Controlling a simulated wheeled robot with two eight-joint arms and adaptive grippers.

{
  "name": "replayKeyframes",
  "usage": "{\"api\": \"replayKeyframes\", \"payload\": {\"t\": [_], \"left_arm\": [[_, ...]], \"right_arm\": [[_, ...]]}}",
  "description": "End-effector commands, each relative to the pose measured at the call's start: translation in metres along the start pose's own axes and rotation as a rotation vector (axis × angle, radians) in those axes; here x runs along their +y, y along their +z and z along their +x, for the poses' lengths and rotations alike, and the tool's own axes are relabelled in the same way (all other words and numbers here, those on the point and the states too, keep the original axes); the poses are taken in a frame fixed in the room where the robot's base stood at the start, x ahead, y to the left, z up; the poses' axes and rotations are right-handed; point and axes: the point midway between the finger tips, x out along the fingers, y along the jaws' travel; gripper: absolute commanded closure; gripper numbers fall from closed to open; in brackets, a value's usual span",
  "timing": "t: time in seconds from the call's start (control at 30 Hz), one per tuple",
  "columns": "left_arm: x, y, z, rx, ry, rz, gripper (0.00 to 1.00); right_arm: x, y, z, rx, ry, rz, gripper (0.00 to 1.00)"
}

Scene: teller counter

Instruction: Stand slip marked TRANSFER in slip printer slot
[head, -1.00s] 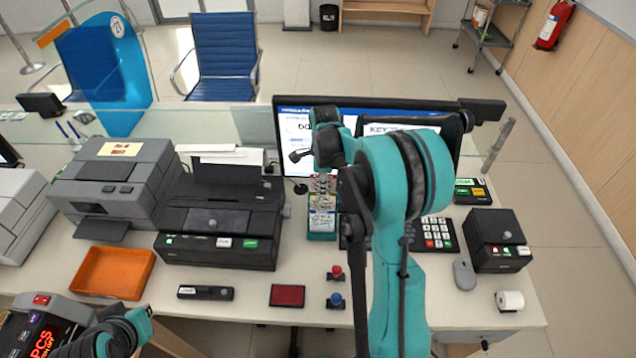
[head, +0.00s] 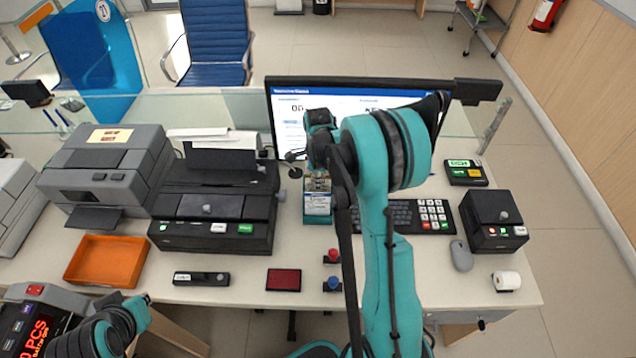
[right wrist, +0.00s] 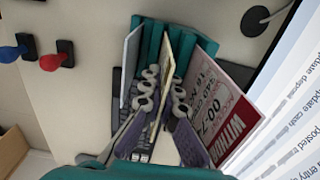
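A teal slip rack (head: 318,208) stands in front of the monitor and holds several upright slips. In the right wrist view its teal dividers (right wrist: 150,35) show. A cream slip (right wrist: 161,85) stands between my right gripper's fingers (right wrist: 164,92), which are apart on either side of it; contact is not clear. A pale slip (right wrist: 131,62) is to its left, and a red-and-white slip (right wrist: 222,100) reading "WITH…" to its right. I cannot read TRANSFER. The likely slip printer is the black machine (head: 215,205); its slot is unclear. My left arm's end (head: 135,312) is low left, fingers unclear.
A grey machine (head: 105,170) and an orange tray (head: 108,262) are at left. A red pad (head: 284,279), red and blue knobs (head: 333,284), a keypad (head: 434,212) and a small black box (head: 492,218) stand rightward. The monitor (head: 290,120) is close behind the rack.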

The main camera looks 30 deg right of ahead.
Motion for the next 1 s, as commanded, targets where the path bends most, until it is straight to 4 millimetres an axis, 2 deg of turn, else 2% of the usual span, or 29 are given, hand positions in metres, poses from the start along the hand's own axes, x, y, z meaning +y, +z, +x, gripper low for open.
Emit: {"api": "replayKeyframes", "payload": {"t": [0.33,1.0], "left_arm": [[0.000,-0.001,-0.002,0.000,0.000,0.000,1.00],[0.000,-0.015,-0.021,0.000,0.000,0.000,1.00]], "right_arm": [[0.000,0.000,-0.003,0.000,0.000,0.000,1.00],[0.000,0.000,-0.039,0.000,0.000,0.000,1.00]]}}
